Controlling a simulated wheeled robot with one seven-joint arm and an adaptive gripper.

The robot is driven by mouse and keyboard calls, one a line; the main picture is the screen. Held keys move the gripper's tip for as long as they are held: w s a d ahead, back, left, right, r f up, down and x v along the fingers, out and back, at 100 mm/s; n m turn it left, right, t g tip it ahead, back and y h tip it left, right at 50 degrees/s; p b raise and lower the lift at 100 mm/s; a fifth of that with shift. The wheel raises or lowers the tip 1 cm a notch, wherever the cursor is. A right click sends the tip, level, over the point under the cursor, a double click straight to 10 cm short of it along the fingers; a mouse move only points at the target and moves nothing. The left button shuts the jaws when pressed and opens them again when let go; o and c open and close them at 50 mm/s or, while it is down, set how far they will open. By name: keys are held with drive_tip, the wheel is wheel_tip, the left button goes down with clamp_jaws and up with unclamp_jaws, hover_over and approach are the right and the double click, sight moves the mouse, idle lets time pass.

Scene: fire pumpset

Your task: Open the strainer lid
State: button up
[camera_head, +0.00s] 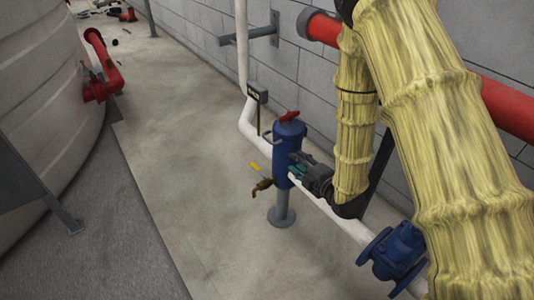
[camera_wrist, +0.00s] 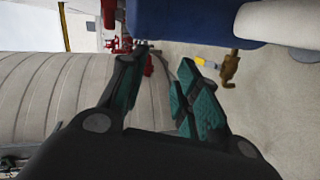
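The strainer is a blue upright cylinder (camera_head: 284,165) on a grey post, set in a white pipe. A red handle (camera_head: 289,116) sits on its lid, which looks closed. My gripper (camera_head: 298,164) is at the right side of the strainer body, below the lid. In the wrist view my gripper (camera_wrist: 163,58) has its two teal-padded fingers apart with nothing between them. The blue strainer body (camera_wrist: 180,15) fills the top of that view, beyond the fingertips. I cannot tell whether a finger touches it. The lid is not in the wrist view.
A brass tap (camera_head: 262,187) sticks out low on the strainer's left, near a yellow piece (camera_head: 254,167). A blue flanged fitting (camera_head: 393,252) is at lower right. A block wall and red pipe (camera_head: 510,108) stand behind. A large tank (camera_head: 45,100) is left; floor between is clear.

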sight(272, 143)
drive_tip(key=w+a+n+y+b, duration=0.1)
drive_tip(key=w+a+b, duration=0.2)
drive_tip(key=w, duration=0.1)
drive_tip(key=w+a+n+t+y+b, duration=0.1)
drive_tip(key=w+a+n+b, duration=0.1)
drive_tip(key=w+a+b, duration=0.1)
drive_tip(key=w+a+n+y+b, duration=0.1)
drive_tip(key=w+a+n+b, duration=0.1)
drive_tip(key=w+a+b, duration=0.2)
drive_tip(key=shift+w, duration=0.4)
drive_tip(key=shift+c, duration=0.2)
clamp_jaws()
